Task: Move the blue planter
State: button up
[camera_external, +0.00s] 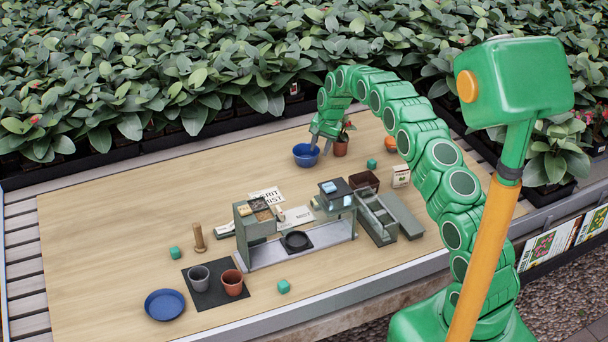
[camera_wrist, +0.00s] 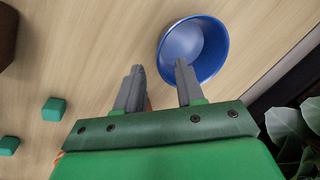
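The blue planter (camera_external: 306,156) is a round, bowl-shaped pot standing upright near the far edge of the wooden table. It also shows in the wrist view (camera_wrist: 203,48), where its inside looks empty. My gripper (camera_external: 322,146) is just above and beside it, pointing down. In the wrist view my gripper (camera_wrist: 158,72) is open with its two fingers apart. The right fingertip overlaps the planter's near rim, and the left finger is outside it. I cannot tell whether the fingertip touches the rim. Nothing shows between the fingers at their tips.
A potted plant (camera_external: 341,144) stands close right of the planter, with an orange pot (camera_external: 387,144) farther right. A brown box (camera_external: 364,181) and a teal cube (camera_external: 371,164) are nearer. A blue dish (camera_external: 165,305) lies at front left. Dense foliage (camera_external: 200,70) lines the back.

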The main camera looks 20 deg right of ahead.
jog(key=shift+v, duration=1.9)
jog(key=s+a+r+n+g, duration=0.1)
jog(key=s+r+n, duration=0.1)
jog(key=s+r, duration=1.1)
jog(key=s+a+r+n+g, duration=0.1)
jog(key=s+r+n, duration=0.2)
jog(key=s+r, duration=0.95)
jog(key=s+d+f+n+h, duration=0.1)
jog(key=s, duration=1.9)
jog(key=s+d+f+n+g, duration=0.1)
jog(key=s+d+n, duration=0.1)
jog(key=s, duration=1.8)
jog(key=shift+s+d+f+n+h, duration=0.3)
jog(key=shift+s+h, duration=0.05)
jog(key=shift+h, duration=0.05)
